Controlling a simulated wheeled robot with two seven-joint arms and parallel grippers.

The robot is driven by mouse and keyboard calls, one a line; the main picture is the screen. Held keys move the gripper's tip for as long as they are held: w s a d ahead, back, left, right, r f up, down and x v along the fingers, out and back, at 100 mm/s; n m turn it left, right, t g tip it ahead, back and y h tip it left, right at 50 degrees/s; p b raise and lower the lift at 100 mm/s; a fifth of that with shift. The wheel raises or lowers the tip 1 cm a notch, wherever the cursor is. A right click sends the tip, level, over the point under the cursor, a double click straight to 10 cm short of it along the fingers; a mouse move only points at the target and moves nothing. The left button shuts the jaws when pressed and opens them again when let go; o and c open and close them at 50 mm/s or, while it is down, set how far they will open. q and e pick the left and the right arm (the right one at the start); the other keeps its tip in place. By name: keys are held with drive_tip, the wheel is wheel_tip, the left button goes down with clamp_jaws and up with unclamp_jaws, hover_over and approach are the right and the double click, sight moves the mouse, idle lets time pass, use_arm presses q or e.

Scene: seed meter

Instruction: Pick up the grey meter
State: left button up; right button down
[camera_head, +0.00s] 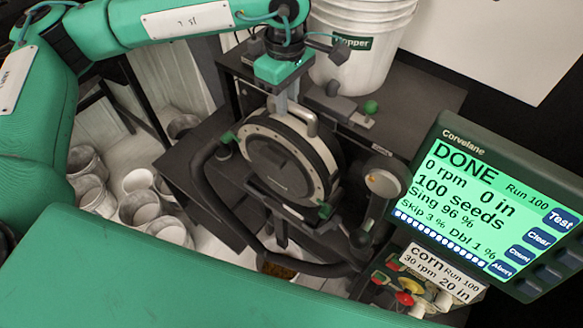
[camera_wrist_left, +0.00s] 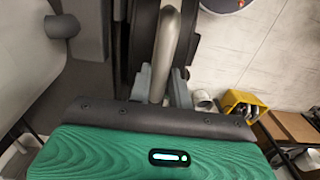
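The grey meter (camera_head: 282,167) is a round, upright drum with a dark face and a pale rim, mounted on the dark stand in the head view. A curved metal handle sits on its top; the handle (camera_wrist_left: 166,45) also shows in the wrist view. My left gripper (camera_head: 287,103) comes down from above onto this handle. In the wrist view the left gripper's grey fingers (camera_wrist_left: 161,88) lie close on both sides of the handle and appear shut on it. The fingertips are partly hidden by the handle. My right gripper is not in view.
A white bucket labelled Hopper (camera_head: 360,45) stands behind the meter. A display reading DONE (camera_head: 490,205) is at the right, above a corn card (camera_head: 440,274). Dark hoses curve around the meter's left and lower side. Several pails (camera_head: 140,207) stand at the left.

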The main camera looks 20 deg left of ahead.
use_arm(q)
clamp_jaws()
idle(1.0)
drive_tip(key=shift+w+r, duration=0.1)
drive_tip(key=shift+r, duration=0.15)
drive_tip(key=shift+w+f, duration=0.1)
